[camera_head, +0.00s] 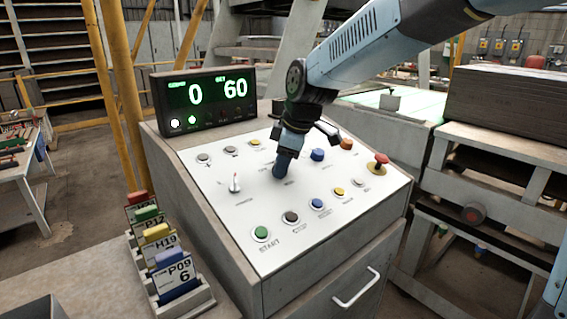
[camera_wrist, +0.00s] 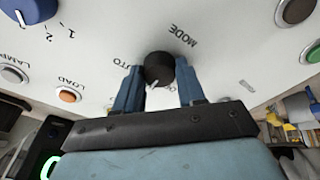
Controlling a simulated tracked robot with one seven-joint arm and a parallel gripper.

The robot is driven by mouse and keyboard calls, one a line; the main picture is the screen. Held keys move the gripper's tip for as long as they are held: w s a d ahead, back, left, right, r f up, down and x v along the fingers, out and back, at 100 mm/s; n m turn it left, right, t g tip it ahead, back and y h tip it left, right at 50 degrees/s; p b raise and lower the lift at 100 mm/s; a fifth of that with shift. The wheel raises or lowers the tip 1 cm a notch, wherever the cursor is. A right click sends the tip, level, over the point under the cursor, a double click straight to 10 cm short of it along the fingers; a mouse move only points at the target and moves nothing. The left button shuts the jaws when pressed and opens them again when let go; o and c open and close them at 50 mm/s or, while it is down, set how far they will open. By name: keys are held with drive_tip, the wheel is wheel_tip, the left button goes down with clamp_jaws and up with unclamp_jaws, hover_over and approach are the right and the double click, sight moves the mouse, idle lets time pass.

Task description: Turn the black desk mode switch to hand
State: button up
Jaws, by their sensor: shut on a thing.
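The black desk mode switch (camera_wrist: 158,66) is a round knob on the white panel, under the upside-down word MODE in the wrist view. Its white pointer mark shows at its lower edge, slightly left of the middle. The label AUTO is to its left; a label at lower right is mostly hidden by a finger. My gripper (camera_wrist: 159,78) has its blue fingers on both sides of the knob, shut on it. In the head view my gripper (camera_head: 283,166) reaches down to the middle of the panel and hides the switch.
A red mushroom button (camera_head: 380,161), a blue knob (camera_head: 318,155) and an orange button (camera_head: 346,144) are close by on the right. A white-pointer switch (camera_head: 235,183) is to the left. A green START button (camera_head: 261,233) is near the front. A display box (camera_head: 205,100) stands behind the panel.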

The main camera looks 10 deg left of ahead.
drive_tip(key=o, duration=1)
drive_tip(key=shift+o, duration=0.2)
drive_tip(key=v, duration=1.3)
drive_tip(key=shift+r, duration=0.3)
drive_tip(key=shift+s+d, duration=0.1)
drive_tip(key=s+d+f+m+t+h, duration=0.1)
drive_tip(key=s+d+m, duration=0.3)
drive_tip(key=d, duration=0.6)
drive_tip(key=s+d+f+m+t+h, duration=0.1)
drive_tip(key=s+d+m, duration=0.1)
drive_tip(key=d+m, duration=0.6)
drive_tip(key=s+d+f+m+h, duration=0.1)
drive_tip(key=s+d+f+m, duration=0.2)
drive_tip(key=d, duration=0.3)
drive_tip(key=s+d+f+m+t, duration=0.1)
drive_tip(key=s+d+f+m, duration=0.2)
drive_tip(key=s+d, duration=0.3)
drive_tip(key=shift+s+d+f+m+h, duration=0.3)
drive_tip(key=shift+d+m+h, duration=0.1)
drive_tip(key=shift+d+m, duration=0.1)
